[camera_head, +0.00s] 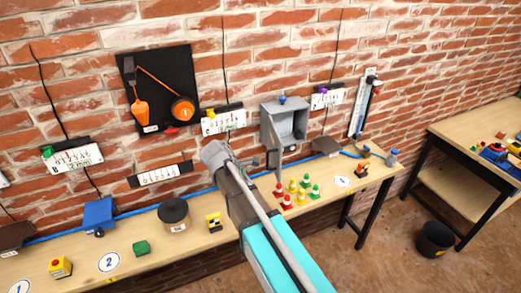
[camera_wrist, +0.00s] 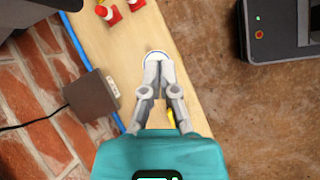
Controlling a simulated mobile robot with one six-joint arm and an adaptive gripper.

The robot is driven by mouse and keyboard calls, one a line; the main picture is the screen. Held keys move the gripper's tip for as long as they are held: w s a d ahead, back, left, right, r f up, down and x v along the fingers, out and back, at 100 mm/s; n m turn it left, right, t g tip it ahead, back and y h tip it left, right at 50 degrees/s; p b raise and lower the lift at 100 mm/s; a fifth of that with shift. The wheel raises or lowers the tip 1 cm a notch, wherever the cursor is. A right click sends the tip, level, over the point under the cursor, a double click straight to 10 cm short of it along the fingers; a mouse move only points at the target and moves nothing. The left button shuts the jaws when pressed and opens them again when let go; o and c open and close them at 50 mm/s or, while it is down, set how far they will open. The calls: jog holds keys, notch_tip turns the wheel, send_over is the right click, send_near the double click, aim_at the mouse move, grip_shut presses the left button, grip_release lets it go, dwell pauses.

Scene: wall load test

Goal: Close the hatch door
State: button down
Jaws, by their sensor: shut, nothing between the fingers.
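A grey hatch box (camera_head: 284,122) is fixed to the brick wall above the workbench. Its front stands open and its hollow inside shows. A purple-blue knob (camera_head: 282,99) sits at its top edge. In the head view my arm crosses in front of the bench, left of and below the box, and the fingertips are not clear.
Red, yellow and green cones (camera_head: 300,191) stand on the bench (camera_head: 185,240) below the box. A brown-grey box (camera_wrist: 92,95) lies left of my gripper in the wrist view. A black tool board (camera_head: 160,88) hangs on the wall. A dark bin (camera_head: 436,239) stands on the floor.

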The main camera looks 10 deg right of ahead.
jog(key=w+a+r+n+h+p, duration=0.1)
jog(key=w+a+r+n+p, duration=0.1)
jog(key=r, duration=0.3)
jog(key=w+a+r+n+t+h+p, duration=0.1)
jog(key=a+r+n+p, duration=0.2)
jog(key=r+p, duration=0.2)
jog(key=shift+w+a+r+p, duration=0.2)
jog(key=shift+w+r+p, duration=0.15)
jog(key=shift+r, duration=0.25)
jog(key=shift+f, duration=0.1)
jog(key=d+r+b+x, duration=0.2)
jog(key=b+x, duration=0.5)
jog(key=x, duration=0.5)
jog(key=shift+w+d+f, duration=0.2)
jog(key=shift+w+f, duration=0.05)
jog(key=shift+w, duration=0.1)
jog(key=shift+s, duration=0.15)
